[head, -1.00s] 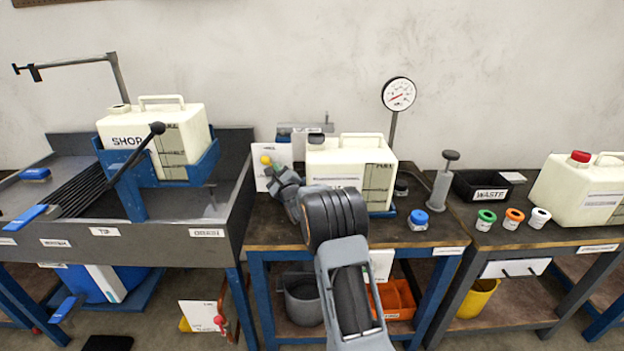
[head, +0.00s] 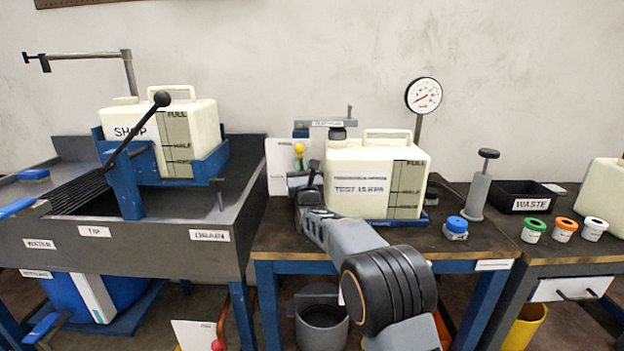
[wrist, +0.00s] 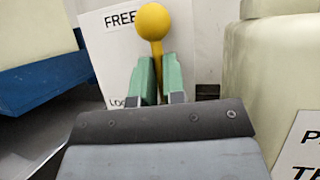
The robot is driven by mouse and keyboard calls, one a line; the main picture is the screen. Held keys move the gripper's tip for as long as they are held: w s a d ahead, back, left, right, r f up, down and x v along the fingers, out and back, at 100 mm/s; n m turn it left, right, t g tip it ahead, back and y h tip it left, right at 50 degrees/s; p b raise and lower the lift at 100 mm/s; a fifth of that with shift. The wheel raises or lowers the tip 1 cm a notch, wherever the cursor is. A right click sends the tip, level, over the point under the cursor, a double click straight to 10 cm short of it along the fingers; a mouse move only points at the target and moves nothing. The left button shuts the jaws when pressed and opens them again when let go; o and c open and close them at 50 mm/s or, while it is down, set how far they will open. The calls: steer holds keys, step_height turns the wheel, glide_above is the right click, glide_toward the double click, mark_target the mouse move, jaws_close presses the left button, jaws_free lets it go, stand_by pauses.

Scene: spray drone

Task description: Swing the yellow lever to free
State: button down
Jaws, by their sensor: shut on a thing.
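The yellow lever shows its round knob (head: 299,149) in the head view, in front of a white card (head: 279,160) beside the test tank. In the wrist view the knob (wrist: 152,22) stands just above my fingertips, near the word FREE on the card (wrist: 103,50). A second word low on the card is partly hidden. My gripper (wrist: 161,72) has its green fingers closed on the lever's stem below the knob. In the head view my gripper (head: 306,172) is small and partly hidden by my own wrist.
The cream test tank (head: 372,185) stands close on the right of my gripper. A blue-and-grey sink (head: 235,215) with the shop tank (head: 190,130) is on the left. A blue cap (head: 456,225) and a hand pump (head: 479,190) stand farther right.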

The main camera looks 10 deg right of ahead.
steer(key=shift+d+m+h+b, duration=0.1)
steer(key=shift+m+h+b, duration=0.3)
steer(key=shift+m, duration=0.1)
steer(key=c, duration=1.2)
jaws_free()
steer(key=shift+s, duration=0.15)
steer(key=b+v, duration=0.3)
steer(key=v, duration=1)
steer(key=shift+s+f, duration=0.2)
steer(key=shift+f, duration=0.1)
steer(key=shift+d, duration=0.1)
steer(key=s+d+r+n+g+p, duration=0.6)
steer(key=s+r+n+g+p, duration=0.4)
steer(key=n+p, duration=0.85)
steer(key=s+d+r+n+g+p, duration=0.1)
steer(key=s+n+g+p, duration=0.2)
steer(key=s, duration=0.4)
steer(key=s+d+r+n+g+h+p, duration=0.1)
steer(key=s+d+n+g+p, duration=0.1)
steer(key=s+n+p, duration=0.3)
steer(key=s+d+r+n+g+p, duration=0.1)
steer(key=s+n+g+p, duration=0.3)
steer(key=s+n, duration=0.5)
steer(key=shift+d+r+g+h, duration=0.2)
steer(key=shift+d+g+h, duration=0.1)
steer(key=shift+d+g, duration=0.1)
